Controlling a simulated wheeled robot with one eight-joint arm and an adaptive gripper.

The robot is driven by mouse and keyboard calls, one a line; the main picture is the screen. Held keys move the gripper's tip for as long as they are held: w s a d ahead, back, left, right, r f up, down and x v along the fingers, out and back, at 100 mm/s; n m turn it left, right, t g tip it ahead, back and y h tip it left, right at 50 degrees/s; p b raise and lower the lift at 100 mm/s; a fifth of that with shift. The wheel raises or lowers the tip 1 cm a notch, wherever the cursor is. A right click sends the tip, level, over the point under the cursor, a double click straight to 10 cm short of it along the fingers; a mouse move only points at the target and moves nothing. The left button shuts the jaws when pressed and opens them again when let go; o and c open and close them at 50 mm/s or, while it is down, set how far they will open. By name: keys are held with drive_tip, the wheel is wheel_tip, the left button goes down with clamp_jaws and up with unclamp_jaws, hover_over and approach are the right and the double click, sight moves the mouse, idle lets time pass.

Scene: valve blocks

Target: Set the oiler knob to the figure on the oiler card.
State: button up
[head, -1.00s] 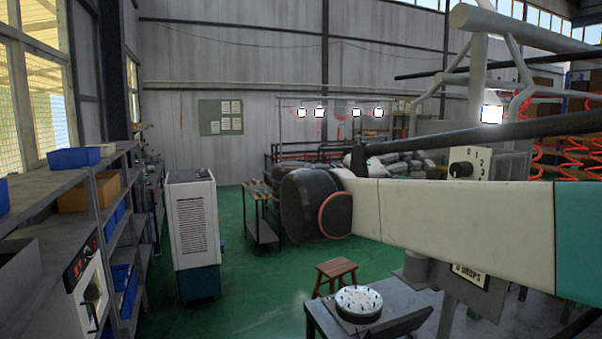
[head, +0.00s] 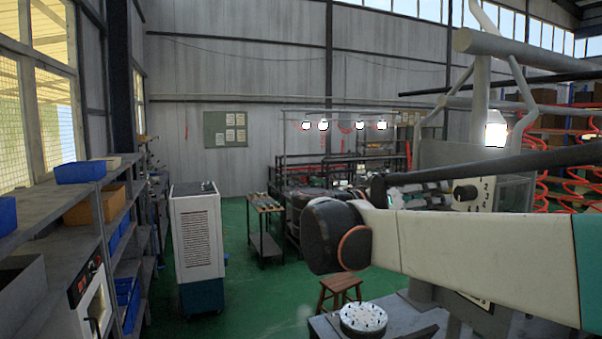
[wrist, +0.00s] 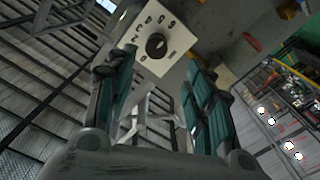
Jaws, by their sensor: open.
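The oiler's white dial plate with its black knob (wrist: 156,45) shows between the finger tips in the wrist view, with figures set around the knob. The knob's mark is too small to read surely. In the head view the knob (head: 467,193) sits on the pale numbered plate (head: 486,193) at right. My gripper (wrist: 156,68) is open, its two teal fingers on either side of the plate, apart from the knob and empty. The oiler card (head: 475,299) is mostly hidden behind my arm in the head view; its figure cannot be read now.
A grey table with a round white-topped part (head: 363,319) stands at the bottom, beside a wooden stool (head: 340,288). A white cabinet (head: 196,240) and shelves with blue bins (head: 80,171) stand at left.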

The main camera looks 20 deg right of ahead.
drive_tip(key=d+p, duration=0.1)
drive_tip(key=d, duration=0.8)
drive_tip(key=shift+w+d+p, duration=0.1)
drive_tip(key=shift+d+p, duration=0.3)
drive_tip(key=c, duration=1.1)
